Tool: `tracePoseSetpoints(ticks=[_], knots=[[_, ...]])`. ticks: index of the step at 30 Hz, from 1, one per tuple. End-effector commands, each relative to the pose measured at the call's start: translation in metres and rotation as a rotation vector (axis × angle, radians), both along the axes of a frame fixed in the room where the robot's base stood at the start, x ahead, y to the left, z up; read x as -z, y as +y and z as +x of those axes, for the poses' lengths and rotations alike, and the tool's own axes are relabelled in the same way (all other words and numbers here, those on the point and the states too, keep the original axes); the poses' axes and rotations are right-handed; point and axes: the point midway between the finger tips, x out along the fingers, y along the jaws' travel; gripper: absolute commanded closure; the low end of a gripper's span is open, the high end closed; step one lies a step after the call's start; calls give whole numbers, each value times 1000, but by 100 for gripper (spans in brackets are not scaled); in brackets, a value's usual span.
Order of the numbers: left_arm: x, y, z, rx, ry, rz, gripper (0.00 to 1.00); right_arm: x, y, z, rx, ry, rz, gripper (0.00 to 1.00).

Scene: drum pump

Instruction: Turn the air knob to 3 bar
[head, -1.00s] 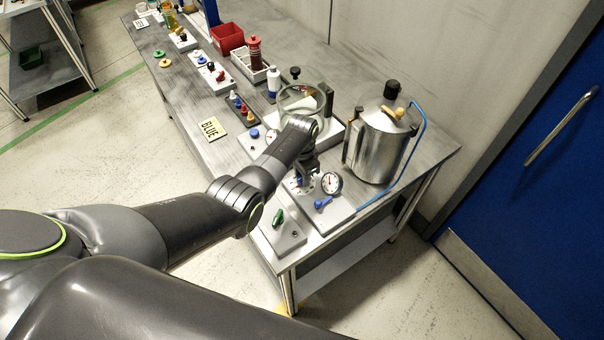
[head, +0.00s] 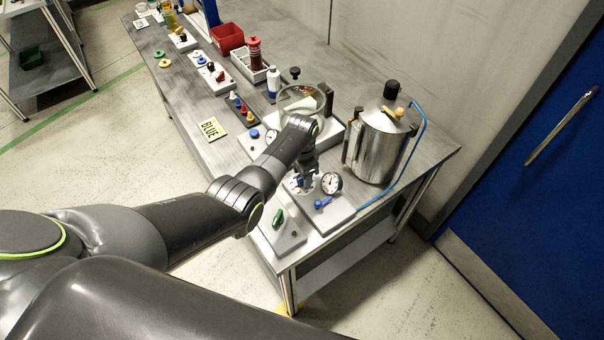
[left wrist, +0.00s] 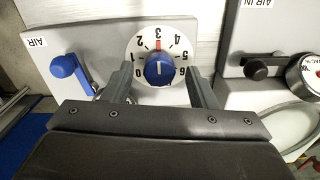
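The air knob (left wrist: 159,70) is blue and sits on a white dial (left wrist: 185,50) numbered 0 to 6, with a red mark at 3. A short white line on the knob lies along the direction of the 3. In the left wrist view my left gripper (left wrist: 160,78) is open, one finger on each side of the knob, with gaps visible between. In the head view my left gripper (head: 308,182) is just above the knob (head: 298,181), partly covering the dial. A round gauge (head: 331,182) stands beside it; its reading is too small to tell. My right gripper is out of view.
A blue lever (left wrist: 63,66) is left of the dial by an AIR label. A plate with a black lever (left wrist: 258,69) and another gauge (left wrist: 310,75) is at right. A steel pressure pot (head: 378,145) with a blue hose stands behind the panel.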

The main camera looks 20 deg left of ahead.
Motion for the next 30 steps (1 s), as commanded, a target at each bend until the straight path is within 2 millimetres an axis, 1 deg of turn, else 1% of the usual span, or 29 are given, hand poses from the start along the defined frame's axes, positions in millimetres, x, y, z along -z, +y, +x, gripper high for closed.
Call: tracePoseSetpoints(ticks=[10, 17, 19, 21, 26, 30], knots=[[-2, 0, 0, -1, 1, 0, 48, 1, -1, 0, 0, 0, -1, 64], [-20, 0, 0, -1, -1, -1, 48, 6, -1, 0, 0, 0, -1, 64], [-29, 0, -1, -1, -1, -1, 48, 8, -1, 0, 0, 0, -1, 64], [-43, 0, 0, 0, -2, -1, 48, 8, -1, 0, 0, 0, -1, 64], [-72, 0, 1, 0, -4, -1, 48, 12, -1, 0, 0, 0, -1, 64], [-101, 0, 1, 0, -4, 0, 48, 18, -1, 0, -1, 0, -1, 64]])
